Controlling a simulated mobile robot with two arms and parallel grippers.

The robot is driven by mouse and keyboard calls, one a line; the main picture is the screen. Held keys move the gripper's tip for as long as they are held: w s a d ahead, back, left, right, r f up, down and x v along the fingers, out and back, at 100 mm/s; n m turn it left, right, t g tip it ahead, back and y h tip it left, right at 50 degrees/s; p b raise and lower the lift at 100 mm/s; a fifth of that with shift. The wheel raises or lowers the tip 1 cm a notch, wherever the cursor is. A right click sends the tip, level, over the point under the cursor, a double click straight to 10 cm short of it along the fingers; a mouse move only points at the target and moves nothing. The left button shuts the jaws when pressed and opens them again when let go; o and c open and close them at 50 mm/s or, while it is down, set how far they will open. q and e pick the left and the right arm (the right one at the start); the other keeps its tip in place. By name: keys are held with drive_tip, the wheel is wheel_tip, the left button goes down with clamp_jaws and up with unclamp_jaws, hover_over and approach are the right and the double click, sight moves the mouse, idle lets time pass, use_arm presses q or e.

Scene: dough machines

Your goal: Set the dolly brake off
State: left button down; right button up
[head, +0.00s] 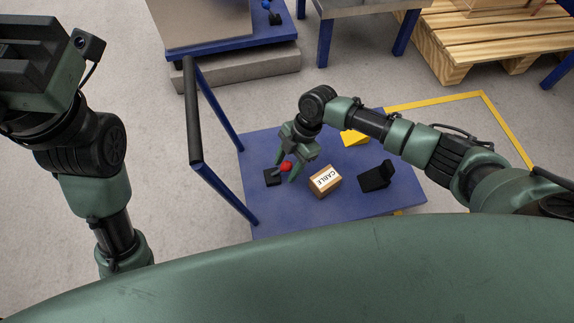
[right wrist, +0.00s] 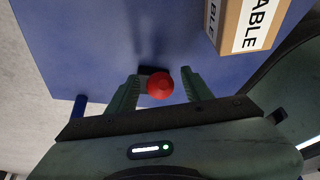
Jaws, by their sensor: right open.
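The blue dolly (head: 345,205) has a black push handle (head: 193,110) on its left side. The brake is a red knob (head: 286,167) by a small black base (head: 271,177) near the handle end of the deck. My right gripper (head: 285,172) is open, its fingers pointing down at the red knob. In the right wrist view the red knob (right wrist: 160,86) lies between the two green fingers, with gaps on both sides. Whether a finger touches it I cannot tell. My left arm is raised at the left; its gripper (head: 45,65) shows only in part.
A cardboard box marked CABLE (head: 325,181) sits on the deck just right of my right gripper. A black bracket-like item (head: 376,177) and a yellow wedge (head: 354,138) are also on the deck. A wooden pallet (head: 490,45) lies behind. Grey floor is clear at left.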

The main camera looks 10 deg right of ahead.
clamp_jaws()
idle(1.4)
